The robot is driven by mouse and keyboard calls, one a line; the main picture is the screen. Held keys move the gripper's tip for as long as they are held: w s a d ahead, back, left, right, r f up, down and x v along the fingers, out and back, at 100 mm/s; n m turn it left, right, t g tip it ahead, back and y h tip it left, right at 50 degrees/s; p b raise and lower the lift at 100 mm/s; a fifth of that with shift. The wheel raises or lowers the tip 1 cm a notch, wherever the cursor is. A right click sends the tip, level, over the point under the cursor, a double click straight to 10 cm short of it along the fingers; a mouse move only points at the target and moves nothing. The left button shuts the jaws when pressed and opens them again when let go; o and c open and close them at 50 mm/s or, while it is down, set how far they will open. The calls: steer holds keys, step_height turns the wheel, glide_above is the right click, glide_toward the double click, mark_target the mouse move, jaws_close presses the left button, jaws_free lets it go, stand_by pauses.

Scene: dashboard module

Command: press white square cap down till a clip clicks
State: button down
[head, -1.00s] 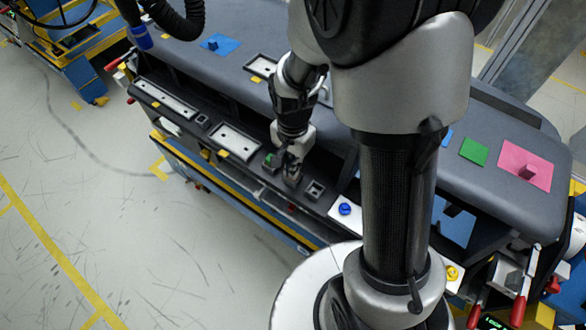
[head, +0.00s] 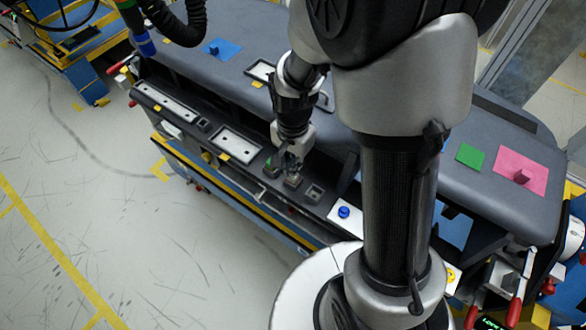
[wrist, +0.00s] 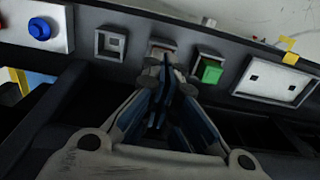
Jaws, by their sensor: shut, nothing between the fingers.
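My gripper (head: 291,171) points down at the dashboard's front ledge, its fingers shut with nothing between them; the wrist view shows them too (wrist: 165,68). The fingertips are over the middle of three small square sockets. A pale square rim (wrist: 160,43) shows just behind them in the wrist view, with a reddish patch inside. The fingers hide most of this place, so I cannot tell whether the white cap sits there, how deep it is, or whether the fingers touch it. No clip is clearly visible.
A green block (wrist: 209,71) sits in the socket on one side of the fingers, and an empty-looking grey square socket (wrist: 110,43) is on the other. Beyond are a blue button (wrist: 40,29) on a white plate and a white rectangular panel (wrist: 274,79). The gripper stands close between neighbours.

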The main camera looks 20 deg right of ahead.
steer(key=shift+r+p, duration=1.95)
steer(key=shift+r, duration=0.9)
